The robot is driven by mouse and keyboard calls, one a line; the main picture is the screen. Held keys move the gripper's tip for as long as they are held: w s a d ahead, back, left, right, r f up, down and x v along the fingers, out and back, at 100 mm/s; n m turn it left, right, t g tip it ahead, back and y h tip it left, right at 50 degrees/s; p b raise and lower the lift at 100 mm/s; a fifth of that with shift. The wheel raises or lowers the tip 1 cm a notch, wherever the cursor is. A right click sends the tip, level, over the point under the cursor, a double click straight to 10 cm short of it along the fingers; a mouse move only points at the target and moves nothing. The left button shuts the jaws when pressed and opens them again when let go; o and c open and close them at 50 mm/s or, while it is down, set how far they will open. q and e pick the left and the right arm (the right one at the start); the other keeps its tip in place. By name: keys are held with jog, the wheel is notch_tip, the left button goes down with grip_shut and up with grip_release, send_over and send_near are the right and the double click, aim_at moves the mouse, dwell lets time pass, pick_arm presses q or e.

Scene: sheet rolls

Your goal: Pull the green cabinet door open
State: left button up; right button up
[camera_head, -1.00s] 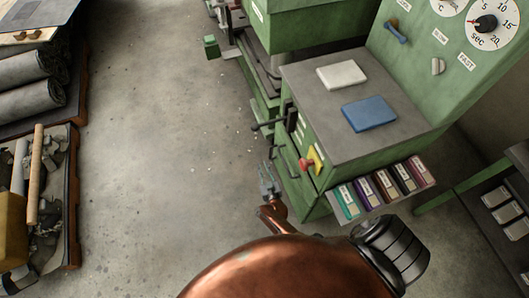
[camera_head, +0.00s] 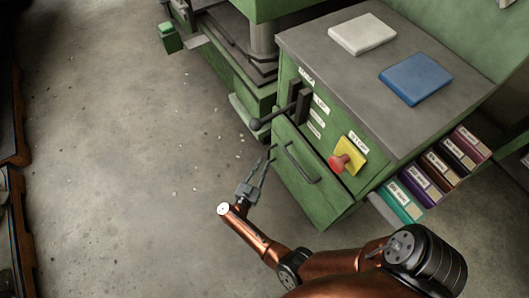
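The green cabinet (camera_head: 378,138) stands right of centre with a grey top. A dark bar handle (camera_head: 301,166) is mounted on the door. My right gripper (camera_head: 265,161) is just left of the door, its two thin grey fingers pointing up towards the cabinet front. The fingers are spread, with nothing between them, and they appear apart from the handle. My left gripper is out of view.
Above the door are a black lever (camera_head: 272,116) and a red knob on a yellow plate (camera_head: 349,157). Several labelled binders (camera_head: 421,184) stand right of the cabinet. A white block (camera_head: 362,34) and a blue one (camera_head: 415,78) lie on top. The concrete floor (camera_head: 120,130) at left is clear.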

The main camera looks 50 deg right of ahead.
aim_at(269, 152)
jog(key=b+x, duration=0.1)
jog(key=x, duration=0.5)
jog(key=shift+f, duration=0.1)
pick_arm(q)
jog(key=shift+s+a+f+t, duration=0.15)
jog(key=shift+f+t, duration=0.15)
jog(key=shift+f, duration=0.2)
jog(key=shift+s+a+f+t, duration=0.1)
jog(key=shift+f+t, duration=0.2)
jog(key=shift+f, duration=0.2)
pick_arm(e)
jog(key=shift+w+d, duration=0.1)
jog(key=shift+d, duration=0.25)
jog(key=shift+c, duration=0.4)
grip_shut()
